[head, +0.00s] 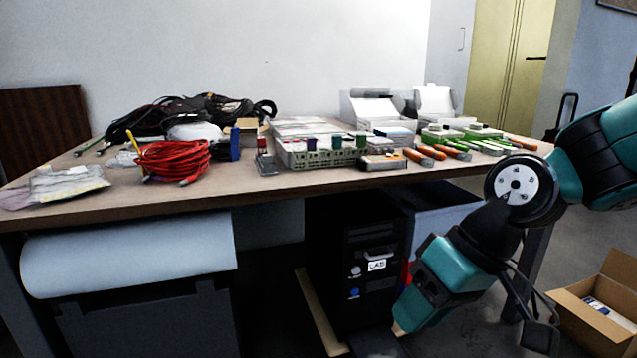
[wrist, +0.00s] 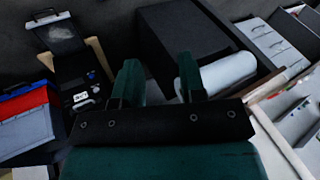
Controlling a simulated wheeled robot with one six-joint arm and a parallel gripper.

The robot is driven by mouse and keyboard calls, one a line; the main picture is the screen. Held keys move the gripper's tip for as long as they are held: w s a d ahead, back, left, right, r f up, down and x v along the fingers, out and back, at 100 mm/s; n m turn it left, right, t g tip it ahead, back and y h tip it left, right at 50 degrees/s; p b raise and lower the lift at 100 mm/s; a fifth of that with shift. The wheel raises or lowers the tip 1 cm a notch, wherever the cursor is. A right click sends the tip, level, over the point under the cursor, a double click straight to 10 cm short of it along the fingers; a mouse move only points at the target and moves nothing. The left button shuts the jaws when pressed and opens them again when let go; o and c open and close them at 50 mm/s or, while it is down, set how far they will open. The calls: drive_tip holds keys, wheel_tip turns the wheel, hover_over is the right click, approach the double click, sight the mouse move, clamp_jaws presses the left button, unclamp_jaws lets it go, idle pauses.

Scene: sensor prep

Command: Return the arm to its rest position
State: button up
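My gripper (wrist: 158,65) shows in the wrist view with its two teal fingers apart and nothing between them. In the head view my teal and black arm hangs at the right, bent, its lower end in front of the table's right front edge and below the tabletop.
Below stand a computer tower (head: 345,270) and a white roll (head: 130,254). An open cardboard box (head: 575,315) is at right.

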drive_tip(key=s+d+r+n+h, duration=0.1)
drive_tip(key=s+d+r+h, duration=0.1)
drive_tip(key=s, duration=0.9)
wheel_tip(320, 180, up, 38)
drive_tip(key=p, duration=3.8)
drive_tip(key=shift+d, duration=0.3)
